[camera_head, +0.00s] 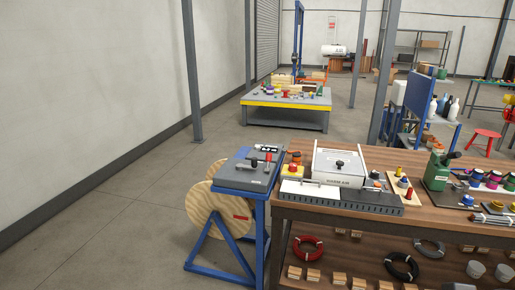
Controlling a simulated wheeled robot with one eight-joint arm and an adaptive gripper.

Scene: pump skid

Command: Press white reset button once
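No white reset button can be told for certain in the head view. Several small controls are in sight. A grey panel (240,175) on a blue stand carries a black-and-white label plate and small levers with a red and a black knob (268,158). On the wooden bench beside it are a yellow box with a red-orange button (292,168), a white lidded box (340,167) with a black knob, and a pale board (404,190) with coloured knobs. Any white button among them is too small to make out. My gripper is not in view.
The wooden bench (440,222) fills the lower right, with coils and small blocks on its shelf. A wooden reel (218,207) stands by the blue stand. A grey table with a yellow edge (285,103) and steel posts (193,70) stand behind. The floor at left is clear.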

